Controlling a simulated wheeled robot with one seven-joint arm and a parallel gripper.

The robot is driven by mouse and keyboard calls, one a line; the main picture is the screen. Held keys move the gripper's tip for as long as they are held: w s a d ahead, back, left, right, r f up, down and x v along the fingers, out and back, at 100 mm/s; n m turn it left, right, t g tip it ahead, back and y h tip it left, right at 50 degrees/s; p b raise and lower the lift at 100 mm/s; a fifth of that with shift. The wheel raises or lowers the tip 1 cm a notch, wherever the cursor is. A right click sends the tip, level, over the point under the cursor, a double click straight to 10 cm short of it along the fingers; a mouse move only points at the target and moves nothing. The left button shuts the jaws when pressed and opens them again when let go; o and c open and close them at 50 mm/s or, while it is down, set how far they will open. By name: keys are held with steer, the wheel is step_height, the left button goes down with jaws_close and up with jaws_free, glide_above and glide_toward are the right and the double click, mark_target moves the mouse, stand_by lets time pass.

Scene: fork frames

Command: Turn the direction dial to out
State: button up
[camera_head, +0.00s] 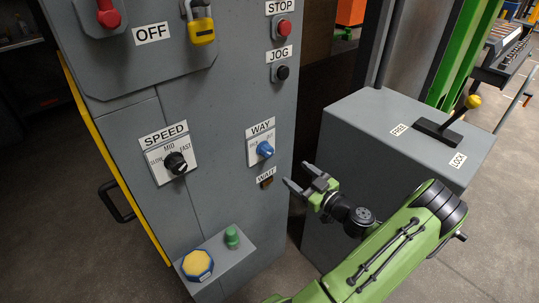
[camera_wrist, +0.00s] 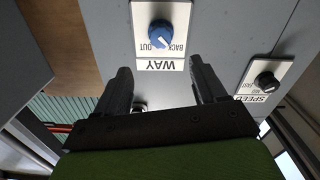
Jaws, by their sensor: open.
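The direction dial (camera_head: 265,149) is a blue knob on a white plate marked WAY, on the front of the grey cabinet. It also shows in the wrist view (camera_wrist: 160,34), upside down, with the words BACK and OUT beside it. Its white pointer line appears to slant toward the BACK side. My gripper (camera_head: 299,177) is open and empty, to the right of the dial and a little below it in the head view. In the wrist view my gripper's two fingers (camera_wrist: 160,70) stand apart, with the dial beyond their tips and not touched.
A black SPEED dial (camera_head: 176,163) is left of the WAY plate. A brown WAIT piece (camera_head: 267,182) sits just below it. A ledge with a yellow button (camera_head: 197,264) and a green button (camera_head: 232,238) juts out lower. A grey box with a yellow-tipped lever (camera_head: 472,102) stands right.

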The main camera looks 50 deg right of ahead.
mark_target(270, 153)
steer(key=x, duration=1.3)
steer(key=shift+w, duration=0.25)
steer(key=shift+c, duration=0.4)
steer(key=c, duration=1)
